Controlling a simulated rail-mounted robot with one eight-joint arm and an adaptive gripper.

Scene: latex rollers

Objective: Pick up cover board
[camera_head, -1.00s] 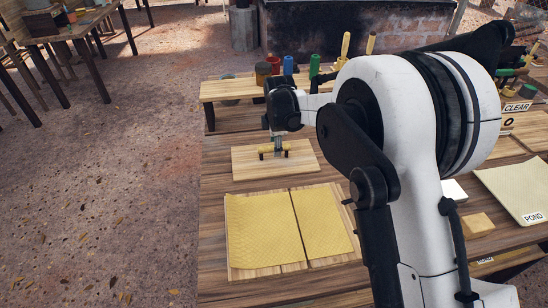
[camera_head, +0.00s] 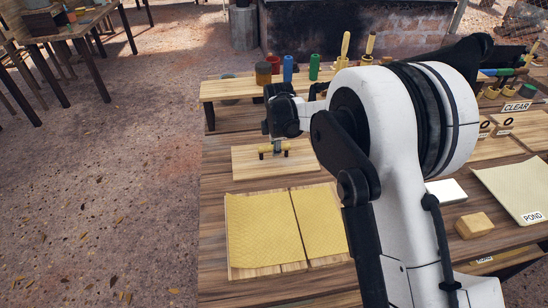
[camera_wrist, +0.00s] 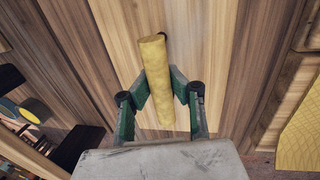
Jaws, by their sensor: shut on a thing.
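The cover board (camera_head: 300,163) is a flat, light wooden board with a raised yellowish bar handle (camera_head: 265,150) on top. It lies level toward the back left of the bench; I cannot tell whether it has lifted at all. My gripper (camera_head: 277,147) points down at the board's middle and is shut on the handle. In the wrist view the handle (camera_wrist: 155,70) runs between the two green fingers of my gripper (camera_wrist: 160,97), with the board's wood grain (camera_wrist: 215,60) behind it.
A wooden base with two yellow textured sheets (camera_head: 262,230) lies just in front of the board. A raised shelf (camera_head: 235,91) with coloured cylinders stands behind. A wood block (camera_head: 474,225), a white block (camera_head: 446,191) and a POND-labelled sheet (camera_head: 515,185) are at right.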

